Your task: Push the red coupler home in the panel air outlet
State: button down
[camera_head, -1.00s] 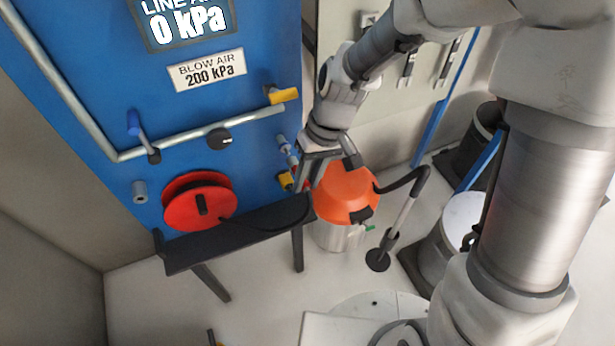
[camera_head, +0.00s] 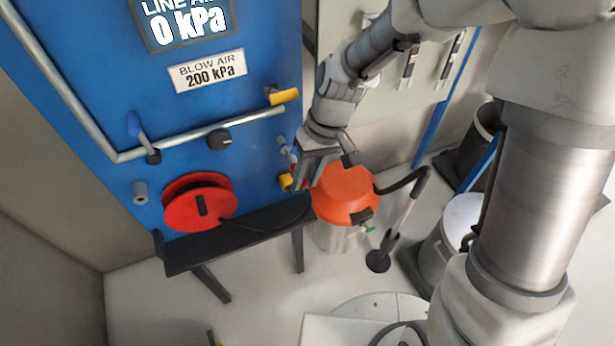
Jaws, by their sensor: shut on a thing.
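The blue panel (camera_head: 255,120) stands on the left. A small pale blue and grey fitting (camera_head: 286,148) sticks out near its right edge; it looks like the air outlet. My gripper (camera_head: 306,184) points down just right of and below this fitting. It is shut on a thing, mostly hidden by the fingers. A small patch of red (camera_head: 294,168) shows at their left side and looks like the red coupler. I cannot tell whether the coupler sits in the outlet. A small yellow piece (camera_head: 286,182) is left of the fingertips.
A dark shelf (camera_head: 235,236) runs below the gripper, with a red hose reel (camera_head: 200,203) above it. An orange-topped vacuum (camera_head: 345,195) stands close on the right. A yellow-handled valve (camera_head: 284,96) and a pipe (camera_head: 225,130) are on the panel above.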

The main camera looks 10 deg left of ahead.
jog(key=shift+w+a, duration=0.35)
jog(key=shift+w, duration=0.2)
jog(key=shift+w+a, duration=0.3)
jog(key=shift+w, duration=0.2)
jog(key=c, duration=0.5)
grip_release()
jog(key=shift+c, duration=0.2)
jog(key=w+d+r+b, duration=0.2)
jog(key=w+d, duration=0.4)
jog(key=d, duration=0.5)
jog(key=shift+w+r, duration=0.35)
jog(key=shift+r, duration=0.1)
jog(key=s+d+r+m+t+h, duration=0.1)
jog(key=s+d+r+m+t, duration=0.2)
jog(key=s+d+r, duration=0.2)
jog(key=s+d+r+m+t+h, duration=0.1)
jog(key=s+d+r+m+t, duration=0.2)
jog(key=s+r, duration=0.6)
jog(key=s+d+t, duration=0.1)
jog(key=s+d, duration=0.1)
jog(key=s, duration=0.2)
jog(key=shift+d+r+h, duration=0.15)
jog(key=shift+r+h, duration=0.1)
jog(key=shift+h, duration=0.05)
